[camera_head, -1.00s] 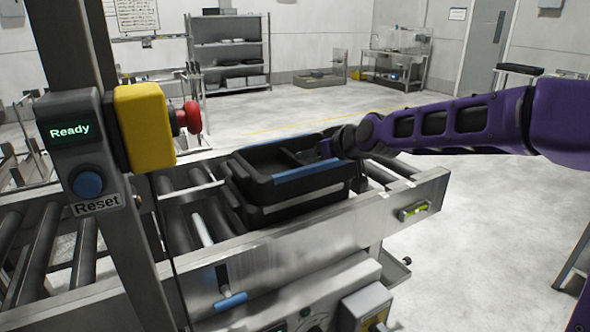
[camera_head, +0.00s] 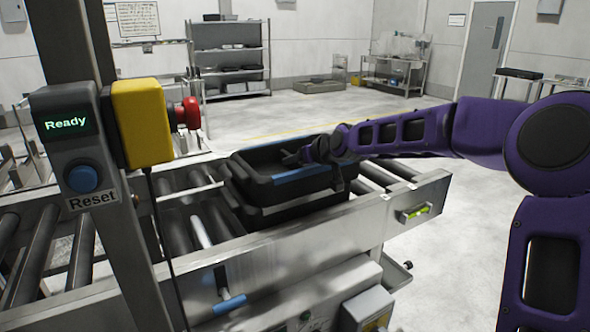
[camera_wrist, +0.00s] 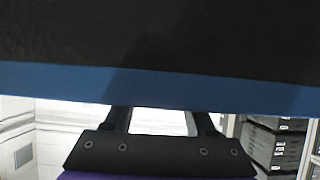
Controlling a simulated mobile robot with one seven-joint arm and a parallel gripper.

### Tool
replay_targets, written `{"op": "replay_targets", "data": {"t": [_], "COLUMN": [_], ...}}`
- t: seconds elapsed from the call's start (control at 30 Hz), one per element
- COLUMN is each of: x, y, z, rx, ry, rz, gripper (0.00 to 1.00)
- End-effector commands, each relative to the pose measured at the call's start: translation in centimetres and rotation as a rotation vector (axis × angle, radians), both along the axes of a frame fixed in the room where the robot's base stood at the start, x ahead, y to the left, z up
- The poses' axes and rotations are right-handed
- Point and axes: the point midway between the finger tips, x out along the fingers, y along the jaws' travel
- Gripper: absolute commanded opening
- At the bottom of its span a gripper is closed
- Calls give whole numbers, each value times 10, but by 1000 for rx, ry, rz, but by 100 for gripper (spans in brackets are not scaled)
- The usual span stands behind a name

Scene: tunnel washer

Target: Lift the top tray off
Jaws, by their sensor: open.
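The top tray (camera_head: 260,189) is black with blue edge strips and sits on a second black tray (camera_head: 268,217) on the roller conveyor. My gripper (camera_head: 298,158) is open at the right end of the top tray in the head view, and overlaps its rim there. In the wrist view, the blue edge and dark body of the top tray (camera_wrist: 150,83) fill the upper half. My gripper's two fingers reach up to this blue edge, and their tips are hidden behind it. I cannot tell whether they touch the tray.
The conveyor's metal side rail (camera_head: 300,238) runs in front of the trays. A post with a yellow box and red button (camera_head: 187,114), plus a "Ready" panel (camera_head: 66,124), stands at the left. Bare rollers (camera_head: 95,235) lie left of the stack. Open floor lies behind and to the right.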

Motion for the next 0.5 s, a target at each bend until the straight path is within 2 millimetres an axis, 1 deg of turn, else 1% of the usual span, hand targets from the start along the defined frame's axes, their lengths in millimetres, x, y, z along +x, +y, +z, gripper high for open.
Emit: {"op": "replay_targets", "data": {"t": [0.27,0.3,0.47,0.5], "x": [2,2,2,2], "y": [1,1,1,1], "z": [-2,-2,-2,-2], "rx": [0,0,0,0], "ry": [1,1,1,1], "rz": [0,0,0,0], "gripper": [56,54,25,18]}}
